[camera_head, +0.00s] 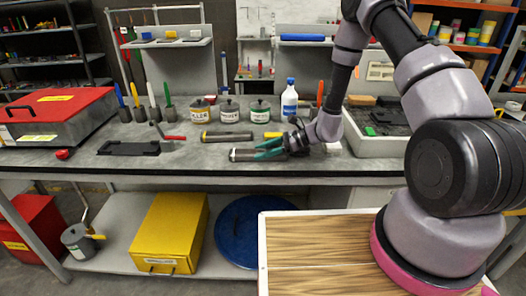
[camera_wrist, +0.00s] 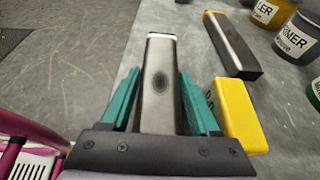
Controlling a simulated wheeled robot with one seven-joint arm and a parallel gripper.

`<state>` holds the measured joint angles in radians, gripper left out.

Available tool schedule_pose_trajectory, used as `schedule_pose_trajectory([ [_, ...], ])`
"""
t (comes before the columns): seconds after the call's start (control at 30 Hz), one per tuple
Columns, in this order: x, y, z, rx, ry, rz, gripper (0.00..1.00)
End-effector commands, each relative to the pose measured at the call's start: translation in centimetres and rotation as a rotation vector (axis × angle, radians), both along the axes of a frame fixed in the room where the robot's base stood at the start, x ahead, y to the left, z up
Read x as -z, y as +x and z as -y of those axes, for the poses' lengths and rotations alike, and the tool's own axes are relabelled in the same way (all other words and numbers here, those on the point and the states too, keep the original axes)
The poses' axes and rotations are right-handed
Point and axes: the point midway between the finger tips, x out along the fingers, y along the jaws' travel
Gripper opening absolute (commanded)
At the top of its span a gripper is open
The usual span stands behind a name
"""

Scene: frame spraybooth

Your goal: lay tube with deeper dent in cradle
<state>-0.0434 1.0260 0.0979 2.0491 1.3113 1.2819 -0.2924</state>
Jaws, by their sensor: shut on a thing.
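My gripper (camera_head: 266,152) has teal fingers closed on the sides of a grey tube (camera_head: 240,155) near the bench's front edge. In the wrist view this tube (camera_wrist: 160,62) lies lengthwise between the fingers, with a dark oval dent on its upper face. I cannot tell if it touches the bench. A second tube (camera_head: 221,137), dark with a yellow-orange end, lies behind it; it also shows in the wrist view (camera_wrist: 232,45), with no dent I can make out. A flat black holder (camera_head: 128,148), which looks like the cradle, lies to the left and is empty.
Labelled paint cans (camera_head: 230,111) stand behind the tubes. A yellow block (camera_wrist: 236,114) sits just right of my fingers. A red-handled tool (camera_head: 172,137) lies beside the holder, and a red case (camera_head: 60,108) stands at far left. A grey tray (camera_head: 375,143) is at right.

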Motion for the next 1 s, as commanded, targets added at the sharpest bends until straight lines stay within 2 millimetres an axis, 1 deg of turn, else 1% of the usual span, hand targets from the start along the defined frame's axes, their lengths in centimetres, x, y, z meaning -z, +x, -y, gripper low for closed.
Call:
schedule_pose_trajectory([
  [0.17, -0.1, 0.0, 0.0, 0.001, 0.001, 0.001, 0.0],
  [0.3, 0.2, 0.0, 0.0, 0.0, 0.001, -0.001, 0.0],
  [0.33, 0.2, 0.0, 0.0, 0.0, 0.0, 0.0, 0.7],
  [0.37, 0.2, 0.0, 0.0, 0.0, 0.0, 0.0, 0.75],
  [0.63, 0.2, 0.0, 0.0, 0.0, 0.0, 0.0, 0.75],
  [0.73, -0.2, 0.0, 0.1, 0.001, 0.0, 0.001, 0.75],
  [0.87, -0.8, 0.1, 1.8, 0.004, 0.0, 0.001, 0.75],
  [1.0, -2.0, 0.0, 4.6, 0.006, -0.001, 0.001, 0.75],
])
